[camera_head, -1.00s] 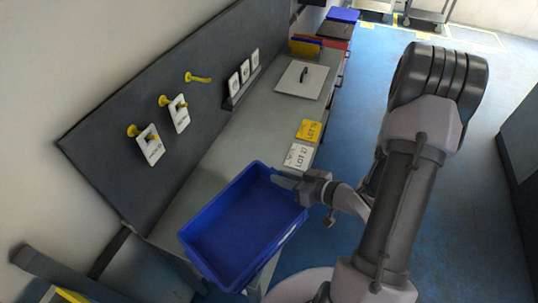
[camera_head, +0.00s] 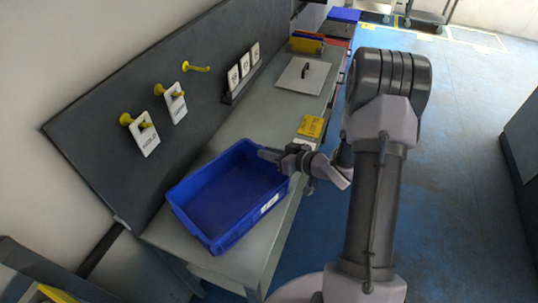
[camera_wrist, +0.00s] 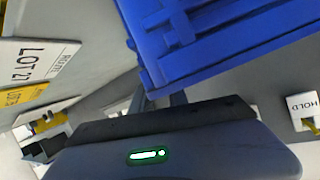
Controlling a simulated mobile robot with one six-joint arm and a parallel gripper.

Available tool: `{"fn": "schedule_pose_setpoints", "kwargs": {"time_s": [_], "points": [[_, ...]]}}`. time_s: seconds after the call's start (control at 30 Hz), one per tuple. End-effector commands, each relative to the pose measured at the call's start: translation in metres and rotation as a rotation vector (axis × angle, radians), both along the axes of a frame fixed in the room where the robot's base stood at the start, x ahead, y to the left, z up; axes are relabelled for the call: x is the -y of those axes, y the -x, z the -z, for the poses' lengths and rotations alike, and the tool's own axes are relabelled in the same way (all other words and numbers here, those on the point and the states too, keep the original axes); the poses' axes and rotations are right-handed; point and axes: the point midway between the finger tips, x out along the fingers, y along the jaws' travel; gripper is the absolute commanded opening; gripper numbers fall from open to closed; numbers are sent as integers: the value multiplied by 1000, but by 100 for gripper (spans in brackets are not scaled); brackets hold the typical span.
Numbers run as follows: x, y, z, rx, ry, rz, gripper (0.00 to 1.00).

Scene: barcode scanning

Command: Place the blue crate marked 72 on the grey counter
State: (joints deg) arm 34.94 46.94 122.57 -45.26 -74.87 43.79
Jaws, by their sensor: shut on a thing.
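The blue crate (camera_head: 225,200) is at the near end of the grey counter (camera_head: 262,130) in the head view, open side up and empty. A small white label (camera_head: 269,203) shows on its right side; I cannot read it. My gripper (camera_head: 272,156) is shut on the crate's rim at its far right corner. In the wrist view the crate's ribbed blue wall (camera_wrist: 205,40) fills the top, and the fingers (camera_wrist: 163,100) reach up to it. The crate appears over the counter top; I cannot tell whether its base touches it.
A yellow lot card (camera_head: 311,126) lies beyond the crate. A dark upright panel (camera_head: 150,95) with yellow hooks and hanging white cards borders the counter's left. Bare counter lies between crate and lid.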

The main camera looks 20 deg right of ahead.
Motion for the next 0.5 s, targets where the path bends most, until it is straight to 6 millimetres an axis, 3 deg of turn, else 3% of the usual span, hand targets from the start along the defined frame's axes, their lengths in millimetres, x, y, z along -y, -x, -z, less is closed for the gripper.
{"fn": "schedule_pose_setpoints", "kwargs": {"time_s": [0.03, 0.07, 0.17, 0.5], "points": [[0, 1, 0, -3, -2, 1, 0], [0, 1, 0, -3, -1, 0, 24], [0, 1, 0, -3, -1, 0, 41], [1, 3, -2, -2, -1, 1, 41]]}}
